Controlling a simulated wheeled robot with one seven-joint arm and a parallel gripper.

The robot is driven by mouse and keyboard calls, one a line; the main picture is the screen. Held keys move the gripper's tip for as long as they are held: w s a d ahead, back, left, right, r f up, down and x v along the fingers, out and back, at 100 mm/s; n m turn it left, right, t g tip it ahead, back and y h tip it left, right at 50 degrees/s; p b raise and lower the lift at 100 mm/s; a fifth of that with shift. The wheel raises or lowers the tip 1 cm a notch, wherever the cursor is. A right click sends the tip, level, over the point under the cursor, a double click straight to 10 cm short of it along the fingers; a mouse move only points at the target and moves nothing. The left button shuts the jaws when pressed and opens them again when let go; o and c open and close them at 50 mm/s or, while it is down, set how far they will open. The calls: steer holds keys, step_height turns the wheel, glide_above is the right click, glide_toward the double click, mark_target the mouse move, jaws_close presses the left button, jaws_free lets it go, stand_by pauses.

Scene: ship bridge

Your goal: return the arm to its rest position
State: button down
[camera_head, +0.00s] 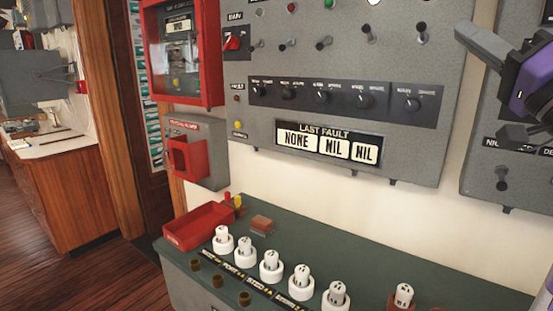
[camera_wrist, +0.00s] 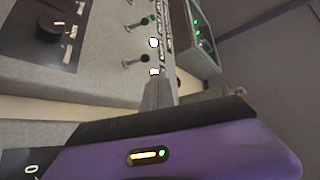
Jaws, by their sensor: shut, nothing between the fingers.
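My gripper (camera_wrist: 158,84) shows in the wrist view as narrow grey fingers pressed together, with nothing between them. Its purple body with a small lit display fills the bottom of that view. In the head view, purple, grey and black parts of my arm stand at the upper right, in front of the wall panels. The rest of my arm is mostly out of frame. The grey switch panel (camera_head: 350,60) with toggles and a LAST FAULT display (camera_head: 328,143) hangs on the wall left of my arm.
A green-topped console (camera_head: 385,250) runs below the panel, with several white plug-like pieces in holders and a red tray (camera_head: 198,226). A red-framed box (camera_head: 183,55) and a red-handled box (camera_head: 196,153) are on the wall. Open wooden floor (camera_head: 75,265) lies at left.

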steer(key=s+d+f+m+t+h, duration=0.1)
steer(key=s+d+f+m+h, duration=0.1)
steer(key=f+h, duration=0.65)
steer(key=s+d+f+m+h, duration=0.2)
steer(key=f+m+h, duration=0.15)
steer(key=f, duration=1.05)
steer(key=s+a+f+n+g, duration=0.1)
steer(key=s+a+f+n, duration=0.1)
steer(key=s+f, duration=0.4)
steer(key=s+a+f+n+g, duration=0.1)
steer(key=s+a+f, duration=0.2)
steer(key=s+f, duration=0.4)
steer(key=s+a+f+n, duration=0.2)
steer(key=s+f, duration=0.4)
steer(key=f, duration=0.3)
steer(key=shift+s+a+f+n+g+h, duration=0.2)
steer(key=shift+s+n+g+h, duration=0.1)
steer(key=shift+n+g, duration=0.1)
steer(key=s+a+f+n+g+y, duration=0.1)
steer(key=s+a+f+g, duration=0.1)
steer(key=s, duration=0.4)
steer(key=s+a+f+g, duration=0.1)
steer(key=s+a+f, duration=0.1)
steer(key=s+f, duration=0.2)
steer(key=s+a+f+n+g+y, duration=0.1)
steer(key=s+f, duration=0.3)
steer(key=s, duration=0.6)
steer(key=shift+a+n+g+y, duration=0.3)
steer(key=shift+a+n+g, duration=0.1)
steer(key=shift+g, duration=0.4)
